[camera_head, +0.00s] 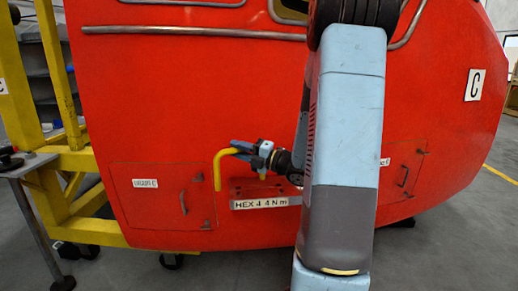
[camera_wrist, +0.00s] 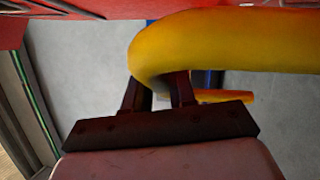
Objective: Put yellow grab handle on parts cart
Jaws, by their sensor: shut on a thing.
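The yellow grab handle (camera_head: 218,168) is a bent tube in front of the red nosecone's lower side in the head view. My gripper (camera_head: 238,148) is shut on it, coming from the right. In the wrist view the yellow handle (camera_wrist: 230,40) runs from the centre to the right edge, and the dark fingers of my gripper (camera_wrist: 160,88) meet it at its bend. I cannot tell whether the handle touches the nosecone. The parts cart is not clearly identifiable; a grey table-like surface (camera_head: 24,165) shows at the left edge.
The red nosecone (camera_head: 190,90) fills most of the head view. A plate marked "HEX 4 4 N m" (camera_head: 260,203) is just below my gripper. A yellow frame (camera_head: 75,185) stands at the left. Grey floor (camera_head: 450,240) is clear at the lower right.

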